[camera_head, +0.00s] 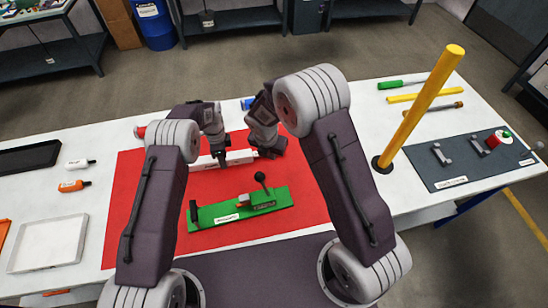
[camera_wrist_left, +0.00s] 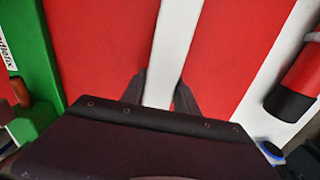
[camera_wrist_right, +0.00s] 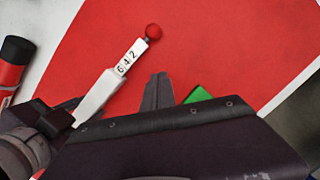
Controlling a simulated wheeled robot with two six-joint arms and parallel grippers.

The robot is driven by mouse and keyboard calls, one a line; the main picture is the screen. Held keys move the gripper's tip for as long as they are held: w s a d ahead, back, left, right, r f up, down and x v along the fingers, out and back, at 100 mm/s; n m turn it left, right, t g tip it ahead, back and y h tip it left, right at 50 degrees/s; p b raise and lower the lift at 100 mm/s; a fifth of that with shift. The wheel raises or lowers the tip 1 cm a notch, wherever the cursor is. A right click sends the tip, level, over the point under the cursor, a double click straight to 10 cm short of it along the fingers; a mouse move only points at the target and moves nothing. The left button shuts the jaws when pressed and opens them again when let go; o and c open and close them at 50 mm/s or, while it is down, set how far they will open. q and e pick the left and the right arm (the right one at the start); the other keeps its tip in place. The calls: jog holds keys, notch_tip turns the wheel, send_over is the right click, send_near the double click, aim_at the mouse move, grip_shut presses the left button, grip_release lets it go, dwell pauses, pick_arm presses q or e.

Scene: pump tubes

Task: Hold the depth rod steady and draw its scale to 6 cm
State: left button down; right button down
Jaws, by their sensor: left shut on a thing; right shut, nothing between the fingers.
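The depth rod has a white body (camera_head: 205,162) lying over the red mat. In the right wrist view, its narrower scale strip (camera_wrist_right: 130,57) sticks out of the body (camera_wrist_right: 98,97), with 6, 4 and 2 showing. The 6 is nearest the body, and a red knob (camera_wrist_right: 154,31) is at the far end. My left gripper (camera_head: 222,166) is shut on the white body, which runs between its fingers in the left wrist view (camera_wrist_left: 160,92). My right gripper (camera_head: 274,152) is shut and empty beside the scale, apart from it; its fingers show in the right wrist view (camera_wrist_right: 158,82).
A green fixture (camera_head: 212,214) with a black-knobbed lever lies nearer me on the red mat (camera_head: 128,215). A red and black cylinder (camera_wrist_left: 300,85) lies beyond the rod. A yellow post (camera_head: 420,105) stands at right, by a dark panel (camera_head: 465,178). A white tray (camera_head: 48,243) is at left.

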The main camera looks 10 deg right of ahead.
pick_arm(q)
jog(key=c, duration=0.8)
grip_release()
jog(key=shift+w, duration=0.1)
jog(key=shift+c, duration=0.2)
pick_arm(e)
jog(key=shift+v, duration=0.9)
